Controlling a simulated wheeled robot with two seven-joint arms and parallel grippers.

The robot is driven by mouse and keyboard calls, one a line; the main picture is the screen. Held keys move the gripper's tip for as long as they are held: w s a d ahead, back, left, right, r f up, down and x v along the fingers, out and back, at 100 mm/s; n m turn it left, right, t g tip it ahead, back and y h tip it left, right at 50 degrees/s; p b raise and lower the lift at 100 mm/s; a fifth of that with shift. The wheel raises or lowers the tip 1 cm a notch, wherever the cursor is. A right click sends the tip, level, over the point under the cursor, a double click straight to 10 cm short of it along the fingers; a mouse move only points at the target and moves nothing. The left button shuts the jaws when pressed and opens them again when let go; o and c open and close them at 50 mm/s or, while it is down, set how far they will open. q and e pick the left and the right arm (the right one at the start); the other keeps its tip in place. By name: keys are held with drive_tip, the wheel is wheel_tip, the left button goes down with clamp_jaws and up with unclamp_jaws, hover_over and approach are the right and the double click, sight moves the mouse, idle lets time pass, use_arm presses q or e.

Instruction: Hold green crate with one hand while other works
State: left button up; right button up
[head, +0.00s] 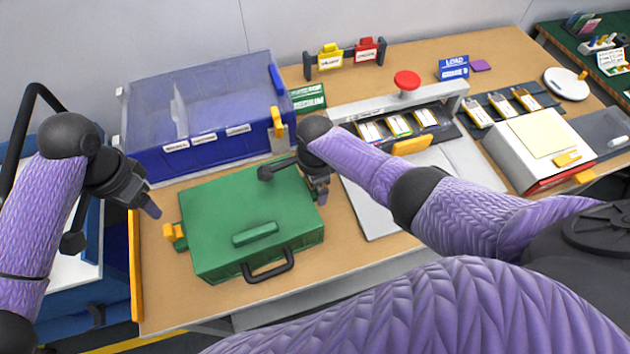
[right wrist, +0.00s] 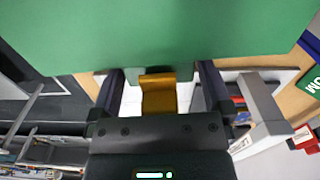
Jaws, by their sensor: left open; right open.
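The green crate (head: 245,205) stands with its lid closed on the wooden table, its black handle (head: 268,268) toward the front. An orange latch (head: 175,236) sits on its left side. My left gripper (head: 150,206) is open and empty, left of the crate and apart from it. My right gripper (head: 321,192) is at the crate's right side. In the right wrist view the crate (right wrist: 180,30) fills the top. An orange latch (right wrist: 158,97) shows between the open fingers of the right gripper (right wrist: 158,92); contact cannot be told.
A blue bin with a clear lid (head: 205,105) stands behind the crate. A press with a red knob (head: 407,81) and a white box (head: 535,145) are to the right. A blue container (head: 85,280) is left of the table. The table's front edge is close to the crate.

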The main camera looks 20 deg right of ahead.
drive_tip(key=shift+f, duration=0.4)
clamp_jaws()
idle(0.4)
